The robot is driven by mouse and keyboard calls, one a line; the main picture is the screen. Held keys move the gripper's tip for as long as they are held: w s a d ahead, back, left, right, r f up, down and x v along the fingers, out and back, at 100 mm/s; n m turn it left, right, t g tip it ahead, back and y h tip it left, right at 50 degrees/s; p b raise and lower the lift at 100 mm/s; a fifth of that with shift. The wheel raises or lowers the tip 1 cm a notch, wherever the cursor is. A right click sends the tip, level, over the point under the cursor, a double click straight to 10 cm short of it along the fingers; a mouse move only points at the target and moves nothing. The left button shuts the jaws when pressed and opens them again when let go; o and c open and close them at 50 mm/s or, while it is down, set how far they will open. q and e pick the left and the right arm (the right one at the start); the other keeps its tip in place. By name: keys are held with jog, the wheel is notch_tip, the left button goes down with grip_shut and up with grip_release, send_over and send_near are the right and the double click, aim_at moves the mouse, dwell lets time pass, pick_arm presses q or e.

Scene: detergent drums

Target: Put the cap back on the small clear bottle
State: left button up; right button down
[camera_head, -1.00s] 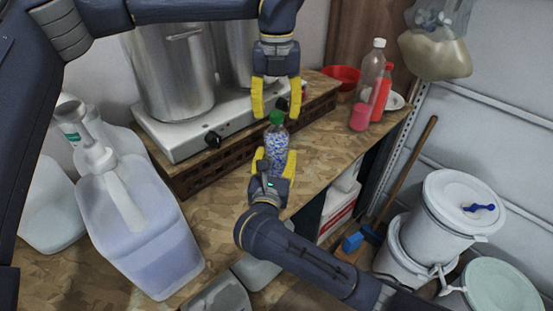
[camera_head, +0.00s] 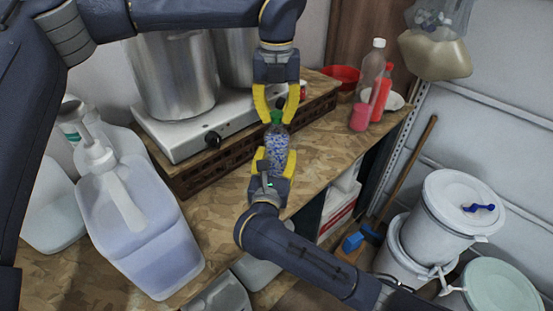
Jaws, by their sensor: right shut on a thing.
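The small clear bottle (camera_head: 277,141), with blue-and-white bits showing in it, stands upright near the shelf's front edge. The green cap (camera_head: 277,117) sits at the top of its neck; I cannot tell whether it is screwed down. My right gripper (camera_head: 273,168) is shut on the bottle's lower part from the front. My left gripper (camera_head: 278,119) points down from above, its yellow fingertips bent inward on both sides of the cap. I cannot tell whether both tips touch it.
Behind stand a steel hot plate (camera_head: 205,125) and large pots (camera_head: 175,75). A big pump jug (camera_head: 145,235) is at left. A clear bottle with pink liquid (camera_head: 361,116) and a red bottle (camera_head: 381,92) stand at right. White drums (camera_head: 455,220) are below right.

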pick_arm(q)
grip_shut()
jog(key=m, duration=0.8)
jog(key=shift+m, duration=0.3)
jog(key=o, duration=0.9)
grip_release()
jog(key=shift+c, duration=0.2)
notch_tip(320, 180, up, 12)
pick_arm(e)
jog(key=shift+c, duration=2)
grip_release()
